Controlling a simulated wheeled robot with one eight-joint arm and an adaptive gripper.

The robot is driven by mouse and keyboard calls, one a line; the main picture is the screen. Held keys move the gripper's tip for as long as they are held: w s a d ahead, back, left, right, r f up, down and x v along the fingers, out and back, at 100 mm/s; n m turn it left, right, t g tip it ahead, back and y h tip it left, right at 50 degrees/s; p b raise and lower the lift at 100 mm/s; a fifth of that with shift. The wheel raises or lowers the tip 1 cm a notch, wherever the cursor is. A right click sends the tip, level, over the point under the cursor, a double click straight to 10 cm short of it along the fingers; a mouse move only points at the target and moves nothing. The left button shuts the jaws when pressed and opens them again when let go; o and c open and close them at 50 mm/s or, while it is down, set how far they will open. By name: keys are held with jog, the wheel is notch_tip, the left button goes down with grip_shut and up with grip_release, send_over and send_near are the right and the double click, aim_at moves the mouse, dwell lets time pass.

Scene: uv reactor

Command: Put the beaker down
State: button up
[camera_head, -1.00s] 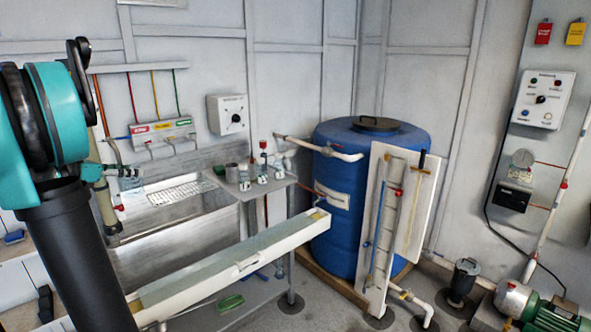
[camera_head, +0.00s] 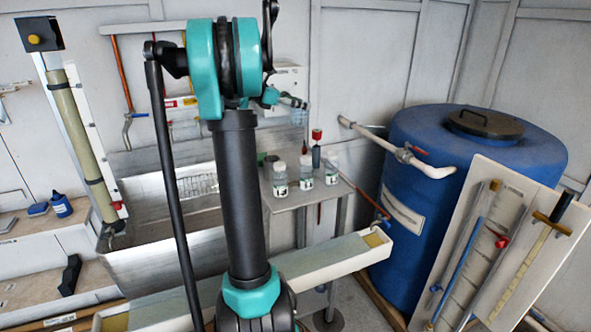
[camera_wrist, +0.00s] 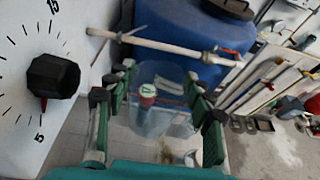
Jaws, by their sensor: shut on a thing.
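My gripper (camera_head: 287,99) is shut on a clear glass beaker (camera_head: 299,117) in the head view, in front of the wall and above the back of a small side table (camera_head: 290,199). In the wrist view, the gripper's fingers (camera_wrist: 158,80) stand on both sides of the see-through beaker (camera_wrist: 172,122). A red-topped object shows through its glass. The beaker looks held in the air, but its base and its distance from the table are hard to make out.
Several items crowd the table, including white-lidded jars (camera_head: 305,172) and a red-topped item (camera_head: 316,150). A large blue tank (camera_head: 440,240) and white pipe (camera_head: 400,154) stand right. A dial box (camera_wrist: 55,75) is close left in the wrist view. A long trough (camera_head: 330,262) runs in front.

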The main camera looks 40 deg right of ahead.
jog(key=shift+s+d+f, duration=0.1)
jog(key=shift+d+f, duration=0.05)
jog(key=shift+f, duration=3.15)
jog(key=shift+d+f, duration=0.2)
jog(key=shift+f, duration=3.1)
jog(key=shift+s+d+f, duration=0.1)
jog(key=shift+d+f, duration=0.05)
jog(key=shift+f, duration=3.15)
jog(key=shift+f, duration=0.2)
jog(key=o, duration=1.3)
jog(key=shift+r, duration=0.1)
jog(key=shift+w+a+r, duration=0.1)
jog(key=shift+r, duration=0.1)
jog(key=v, duration=1.1)
jog(key=shift+w+a, duration=0.2)
jog(key=shift+a, duration=0.1)
jog(key=shift+r, duration=0.1)
